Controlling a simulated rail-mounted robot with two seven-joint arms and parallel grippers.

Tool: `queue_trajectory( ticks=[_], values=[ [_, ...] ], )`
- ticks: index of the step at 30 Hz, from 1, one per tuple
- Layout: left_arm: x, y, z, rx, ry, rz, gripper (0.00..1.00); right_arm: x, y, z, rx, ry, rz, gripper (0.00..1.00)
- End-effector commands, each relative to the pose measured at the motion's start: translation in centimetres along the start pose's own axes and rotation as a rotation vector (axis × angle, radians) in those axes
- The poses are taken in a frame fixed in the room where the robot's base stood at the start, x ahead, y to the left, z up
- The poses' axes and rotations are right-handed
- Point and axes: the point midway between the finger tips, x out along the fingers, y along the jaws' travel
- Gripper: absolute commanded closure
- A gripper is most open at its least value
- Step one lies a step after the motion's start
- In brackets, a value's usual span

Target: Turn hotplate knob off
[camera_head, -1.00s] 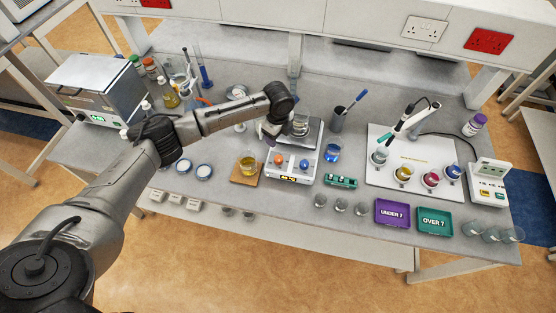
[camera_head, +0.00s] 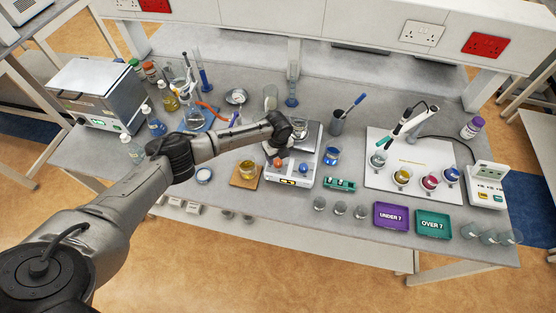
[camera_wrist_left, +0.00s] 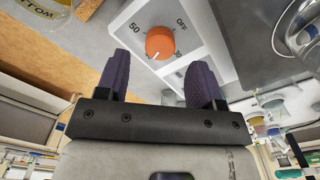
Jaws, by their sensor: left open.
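The white hotplate (camera_head: 312,160) stands near the middle of the bench, with an orange knob (camera_head: 278,164), a blue knob (camera_head: 303,168) and a lit display on its front. My left gripper (camera_head: 273,152) is just over the orange knob and partly hides the hotplate's left side. In the left wrist view the orange knob (camera_wrist_left: 160,42) lies ahead of the open left fingers (camera_wrist_left: 158,80), roughly between their tips, with nothing held. Its white mark points down, slightly left, away from the OFF label at upper right. My right gripper is not in view.
A glass vessel (camera_head: 299,130) sits on the hotplate's top. A beaker of yellow liquid (camera_head: 247,169) stands on a wooden board to the left. A beaker of blue liquid (camera_head: 331,156) is close on the right, and a green rack (camera_head: 340,184) is in front of it.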

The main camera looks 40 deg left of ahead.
Motion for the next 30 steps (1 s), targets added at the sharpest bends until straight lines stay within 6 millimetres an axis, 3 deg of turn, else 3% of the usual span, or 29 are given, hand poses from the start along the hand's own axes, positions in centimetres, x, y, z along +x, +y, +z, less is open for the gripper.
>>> queue_trajectory(
  ticks=[9, 22, 30],
  values=[
    [3.3, 0.0, 0.0, -0.001, 0.000, 0.000, 0.39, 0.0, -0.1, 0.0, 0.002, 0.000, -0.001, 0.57],
    [3.9, 0.0, 0.0, -0.001, -0.001, 0.000, 0.39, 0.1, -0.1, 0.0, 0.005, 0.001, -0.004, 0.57],
    [3.9, 0.0, 0.0, -0.001, -0.001, 0.000, 0.64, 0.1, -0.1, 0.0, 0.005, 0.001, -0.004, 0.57]
  ],
)
